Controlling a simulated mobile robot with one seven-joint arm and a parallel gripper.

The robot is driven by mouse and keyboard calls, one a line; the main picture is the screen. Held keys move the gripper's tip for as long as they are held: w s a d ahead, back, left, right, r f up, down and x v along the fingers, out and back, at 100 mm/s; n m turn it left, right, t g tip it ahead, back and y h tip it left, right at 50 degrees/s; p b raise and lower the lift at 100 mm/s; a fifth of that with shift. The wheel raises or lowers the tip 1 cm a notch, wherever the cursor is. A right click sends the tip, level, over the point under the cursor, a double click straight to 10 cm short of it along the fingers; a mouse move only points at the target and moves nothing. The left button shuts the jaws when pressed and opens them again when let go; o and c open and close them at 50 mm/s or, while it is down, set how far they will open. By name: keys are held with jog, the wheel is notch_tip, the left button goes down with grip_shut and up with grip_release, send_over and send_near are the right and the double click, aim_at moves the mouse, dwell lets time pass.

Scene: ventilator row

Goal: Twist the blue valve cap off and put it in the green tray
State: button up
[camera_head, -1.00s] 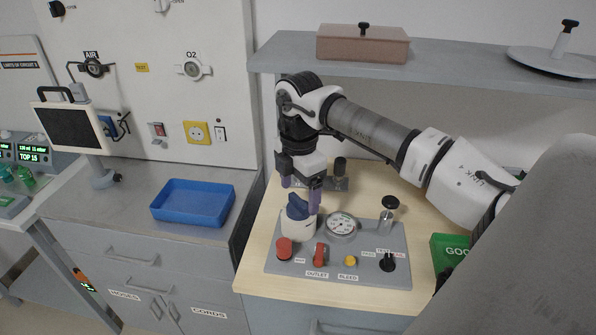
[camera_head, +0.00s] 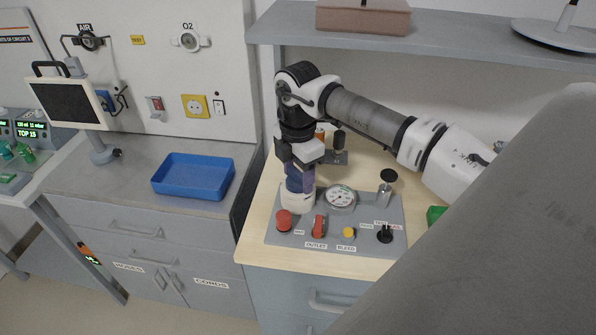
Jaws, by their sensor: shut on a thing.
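The blue valve cap (camera_head: 293,185) is at the top of the white round valve body (camera_head: 297,203), at the left of the grey panel. My gripper (camera_head: 301,180) points down over it, its purple fingers shut on the cap's sides. The fingers cover part of the cap, and I cannot tell whether it has turned or come loose. A corner of a green container (camera_head: 436,214) shows at the right edge of the bench. My own arm hides most of it, so its inside is not visible.
The grey panel (camera_head: 368,243) also carries a gauge (camera_head: 341,197), a red knob (camera_head: 283,220), a red outlet lever (camera_head: 319,226), a yellow button (camera_head: 348,232) and black-topped controls. A blue tray (camera_head: 193,178) sits empty on the left counter. A shelf (camera_head: 420,46) overhangs the bench.

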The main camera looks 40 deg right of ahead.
jog(key=shift+c, duration=1.1)
jog(key=shift+f+n+b, duration=0.1)
jog(key=shift+n+b, duration=0.4)
jog(key=shift+n, duration=1.8)
jog(key=shift+b, duration=0.3)
jog(key=shift+n+b, duration=0.35)
jog(key=shift+n, duration=2.05)
jog(key=shift+b, duration=0.4)
jog(key=shift+r, duration=0.55)
